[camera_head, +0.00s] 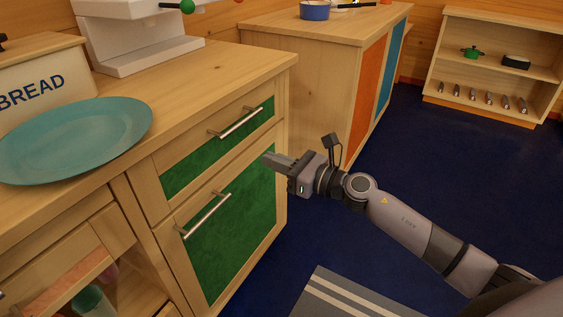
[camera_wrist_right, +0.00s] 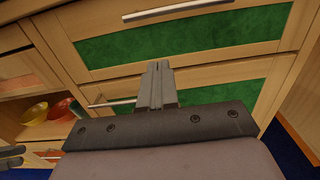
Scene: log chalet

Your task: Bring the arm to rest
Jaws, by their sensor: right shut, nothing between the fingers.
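My right gripper (camera_head: 268,159) is shut and empty, held in the air in front of the green-faced drawer unit in the head view. In the right wrist view its closed fingers (camera_wrist_right: 158,68) point toward the green fronts. The right arm (camera_head: 400,219) comes in from the lower right and reaches left. The upper drawer (camera_head: 220,150) with its bar handle (camera_head: 240,122) and the lower green front (camera_head: 235,235) with its handle (camera_head: 207,216) both look closed.
A teal plate (camera_head: 75,138) lies on the wooden counter beside a bread box (camera_head: 40,85). An open compartment (camera_head: 95,285) holds cups below. Another counter (camera_head: 320,60) stands behind, and a low shelf (camera_head: 490,95) is at the far right. Blue floor (camera_head: 440,150) is clear behind my arm.

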